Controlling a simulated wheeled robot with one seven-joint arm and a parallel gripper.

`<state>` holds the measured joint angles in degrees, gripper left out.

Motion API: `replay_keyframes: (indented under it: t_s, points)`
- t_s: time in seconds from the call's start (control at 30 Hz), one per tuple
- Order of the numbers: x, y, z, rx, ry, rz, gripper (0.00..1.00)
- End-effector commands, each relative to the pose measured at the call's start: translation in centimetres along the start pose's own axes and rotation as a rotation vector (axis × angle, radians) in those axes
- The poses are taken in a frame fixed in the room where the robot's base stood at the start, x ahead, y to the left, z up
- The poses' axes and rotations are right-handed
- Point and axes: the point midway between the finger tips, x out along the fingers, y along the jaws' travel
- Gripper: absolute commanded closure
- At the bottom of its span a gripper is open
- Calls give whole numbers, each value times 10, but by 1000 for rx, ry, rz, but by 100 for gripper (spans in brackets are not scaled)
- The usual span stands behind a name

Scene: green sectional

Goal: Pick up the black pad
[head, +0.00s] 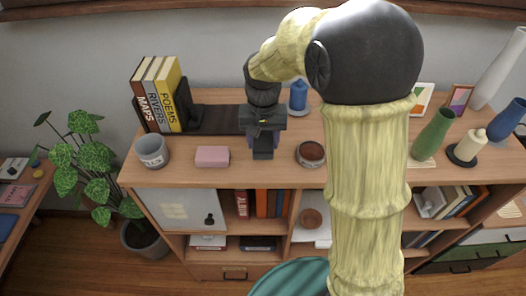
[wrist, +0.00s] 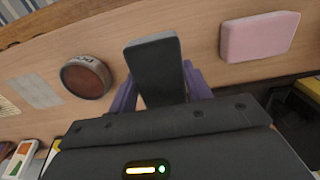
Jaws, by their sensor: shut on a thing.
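The black pad (wrist: 155,68) is a dark, flat rectangular block with rounded corners. In the wrist view it stands out between the two purple fingers of my gripper (wrist: 160,88), which are shut on its sides. In the head view my gripper (head: 264,133) points down over the wooden cabinet top, and the lower end of the pad (head: 263,152) shows below it. The gripper's body hides the rest of the pad there. I cannot tell whether the pad touches the wood.
On the cabinet top (head: 185,178), a pink block (head: 212,156) lies left of the pad and a round reddish-brown dish (head: 310,154) right. A grey cup (head: 152,151), books with a black bookend (head: 190,105), and a blue candle (head: 298,95) stand around. A green vase (head: 433,135) stands farther right.

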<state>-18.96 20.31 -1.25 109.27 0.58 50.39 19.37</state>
Motion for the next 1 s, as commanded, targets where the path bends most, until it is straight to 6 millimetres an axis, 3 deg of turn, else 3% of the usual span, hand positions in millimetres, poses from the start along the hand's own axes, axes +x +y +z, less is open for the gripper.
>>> replay_keyframes:
  t_s: [0.1, 0.3, 0.83, 0.87, 0.93, 1.0]
  points:
    - [-22, 0, -1, 0, 5, -2, 76]
    - [-46, 0, 0, 0, 1, 0, 76]
    - [-48, 0, 0, 0, -1, 0, 76]
    - [-48, 0, 0, 0, -1, 0, 57]
    - [-48, 0, 0, 0, -1, 0, 69]
    - [-48, 0, 0, 0, -1, 0, 69]
